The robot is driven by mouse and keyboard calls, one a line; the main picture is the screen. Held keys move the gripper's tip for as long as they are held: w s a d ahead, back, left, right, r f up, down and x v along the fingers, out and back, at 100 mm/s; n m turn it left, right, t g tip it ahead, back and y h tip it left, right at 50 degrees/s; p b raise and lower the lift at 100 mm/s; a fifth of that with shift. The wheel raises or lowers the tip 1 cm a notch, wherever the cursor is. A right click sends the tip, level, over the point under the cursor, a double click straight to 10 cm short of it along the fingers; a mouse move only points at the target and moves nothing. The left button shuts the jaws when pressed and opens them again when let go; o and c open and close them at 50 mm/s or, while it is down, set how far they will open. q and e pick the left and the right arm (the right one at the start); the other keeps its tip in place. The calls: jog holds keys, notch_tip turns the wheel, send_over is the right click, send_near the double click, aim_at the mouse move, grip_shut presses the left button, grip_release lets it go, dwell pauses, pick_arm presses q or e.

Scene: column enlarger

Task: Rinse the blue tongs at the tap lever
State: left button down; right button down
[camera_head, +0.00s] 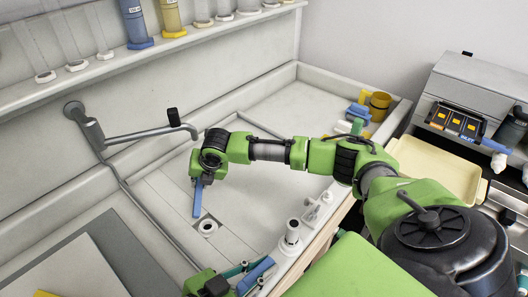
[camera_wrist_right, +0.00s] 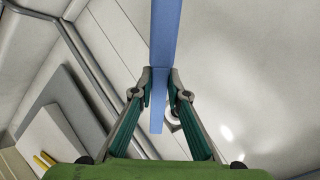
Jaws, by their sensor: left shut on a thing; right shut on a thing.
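My right gripper (camera_head: 204,177) is shut on a long flat blue piece (camera_head: 197,200), seemingly the blue tongs, hanging near the drain (camera_head: 208,227). In the right wrist view, the blue piece (camera_wrist_right: 165,50) runs between the fingertips (camera_wrist_right: 160,84). The grey tap (camera_head: 140,134) reaches from the back wall; its spout end is above and left of this gripper. The black tap lever (camera_head: 173,118) stands upright on it. No water shows. My left gripper (camera_head: 247,275), at the bottom edge, is shut on another blue piece (camera_head: 257,272); I cannot tell what it is.
A white post (camera_head: 292,232) stands at the sink's front edge. A yellow mug (camera_head: 379,104) and small coloured items sit in the far right corner. A cream tray (camera_head: 440,165) and a grey machine (camera_head: 470,100) are at right. A grey board (camera_head: 70,270) lies at lower left.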

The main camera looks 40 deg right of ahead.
pick_arm(q)
jog(key=shift+w+f+n+t, duration=0.1)
jog(key=shift+w+n+t, duration=0.1)
jog(key=shift+n+t, duration=0.35)
jog(key=c, duration=1.9)
grip_release()
jog(key=v, duration=1.2)
jog(key=shift+s, duration=0.1)
